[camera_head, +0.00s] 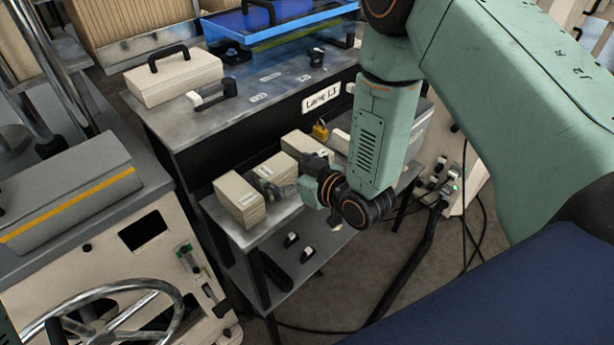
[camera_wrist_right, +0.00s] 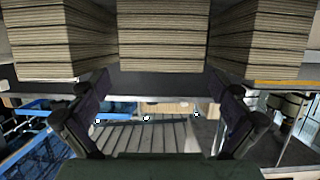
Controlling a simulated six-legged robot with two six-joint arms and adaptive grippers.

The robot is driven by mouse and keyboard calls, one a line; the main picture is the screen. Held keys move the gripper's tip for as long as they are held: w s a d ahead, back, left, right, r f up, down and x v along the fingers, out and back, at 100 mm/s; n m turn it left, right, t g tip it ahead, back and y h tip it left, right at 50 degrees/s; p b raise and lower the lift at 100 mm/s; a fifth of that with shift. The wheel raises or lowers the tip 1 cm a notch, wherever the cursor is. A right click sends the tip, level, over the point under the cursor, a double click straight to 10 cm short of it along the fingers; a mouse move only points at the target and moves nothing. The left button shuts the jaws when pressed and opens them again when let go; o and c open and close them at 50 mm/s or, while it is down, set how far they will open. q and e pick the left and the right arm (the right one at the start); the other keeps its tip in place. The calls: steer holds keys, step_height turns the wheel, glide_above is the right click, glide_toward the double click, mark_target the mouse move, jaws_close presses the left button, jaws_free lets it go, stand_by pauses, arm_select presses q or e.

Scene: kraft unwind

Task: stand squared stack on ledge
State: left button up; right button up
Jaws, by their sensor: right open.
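Three tan stacks of layered sheets stand upright in a row on the grey ledge (camera_head: 283,213): the left stack (camera_head: 239,199), the middle stack (camera_head: 273,169) and the right stack (camera_head: 304,146). They stand apart, with gaps between them. My right gripper (camera_head: 277,188) is at the front of the row, by the middle stack, and partly covers it. In the right wrist view the right gripper (camera_wrist_right: 158,90) is open and empty, with the middle stack (camera_wrist_right: 163,35) ahead between its fingers. Whether a finger touches a stack cannot be told. My left gripper is not in view.
The dark cabinet (camera_head: 300,108) rises behind the ledge, with a cream box (camera_head: 174,76) and a blue tray (camera_head: 275,30) on top. A yellow padlock (camera_head: 320,130) is near the right stack. A machine with a handwheel (camera_head: 120,295) stands at left.

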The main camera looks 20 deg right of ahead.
steer(key=v, duration=1)
steer(key=shift+s+p, duration=0.4)
steer(key=shift+p, duration=0.05)
steer(key=shift+r, duration=0.15)
steer(key=shift+w+a, duration=0.1)
steer(key=shift+w, duration=0.05)
